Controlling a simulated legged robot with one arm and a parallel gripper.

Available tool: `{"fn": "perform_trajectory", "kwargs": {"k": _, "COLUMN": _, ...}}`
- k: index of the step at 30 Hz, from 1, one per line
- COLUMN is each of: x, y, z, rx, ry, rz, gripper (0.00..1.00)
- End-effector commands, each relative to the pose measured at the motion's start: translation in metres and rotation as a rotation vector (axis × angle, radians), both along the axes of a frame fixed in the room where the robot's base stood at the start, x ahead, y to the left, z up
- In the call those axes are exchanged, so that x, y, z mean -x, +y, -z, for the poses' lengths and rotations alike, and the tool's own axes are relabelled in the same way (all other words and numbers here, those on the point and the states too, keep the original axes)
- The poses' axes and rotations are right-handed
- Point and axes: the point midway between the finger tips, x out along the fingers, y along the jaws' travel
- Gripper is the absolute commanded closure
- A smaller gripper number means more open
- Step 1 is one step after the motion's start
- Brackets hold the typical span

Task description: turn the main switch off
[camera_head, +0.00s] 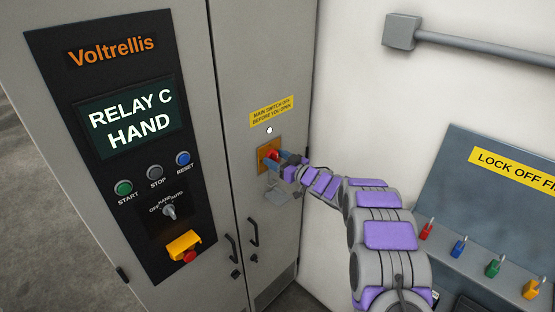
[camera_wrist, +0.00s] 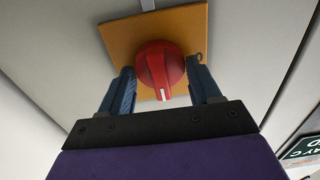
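The main switch is a red rotary knob (camera_wrist: 160,68) on an orange-yellow plate (camera_wrist: 115,35). It sits on the right cabinet door, where the knob (camera_head: 273,155) is partly hidden by my gripper in the head view. A white mark on the knob points toward the bottom of the wrist view. My gripper (camera_head: 284,160) is at the switch. In the wrist view its two blue fingers (camera_wrist: 162,75) stand on either side of the knob, very close to it. I cannot tell whether they press on it.
A yellow label (camera_head: 271,112) and a lit white lamp (camera_head: 269,130) are above the switch. A black control panel (camera_head: 60,60) is on the left door. Black door handles (camera_head: 253,232) are below. A grey lock-off board (camera_head: 450,180) with several coloured padlocks is at right.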

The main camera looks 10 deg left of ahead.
Motion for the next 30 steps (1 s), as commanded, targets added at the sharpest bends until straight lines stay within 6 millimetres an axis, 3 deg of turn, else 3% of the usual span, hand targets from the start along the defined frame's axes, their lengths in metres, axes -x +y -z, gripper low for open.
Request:
{"fn": "perform_trajectory", "kwargs": {"k": 9, "x": -0.0010, "y": -0.0002, "z": 0.0000, "rx": -0.001, "ry": -0.001, "rz": 0.001, "gripper": 0.70}}
{"fn": "perform_trajectory", "kwargs": {"k": 20, "x": -0.0011, "y": -0.0009, "z": 0.0005, "rx": 0.042, "ry": -0.055, "rz": 0.002, "gripper": 0.70}}
{"fn": "perform_trajectory", "kwargs": {"k": 30, "x": 0.0001, "y": -0.0003, "z": 0.0028, "rx": 0.201, "ry": -0.260, "rz": 0.003, "gripper": 0.70}}
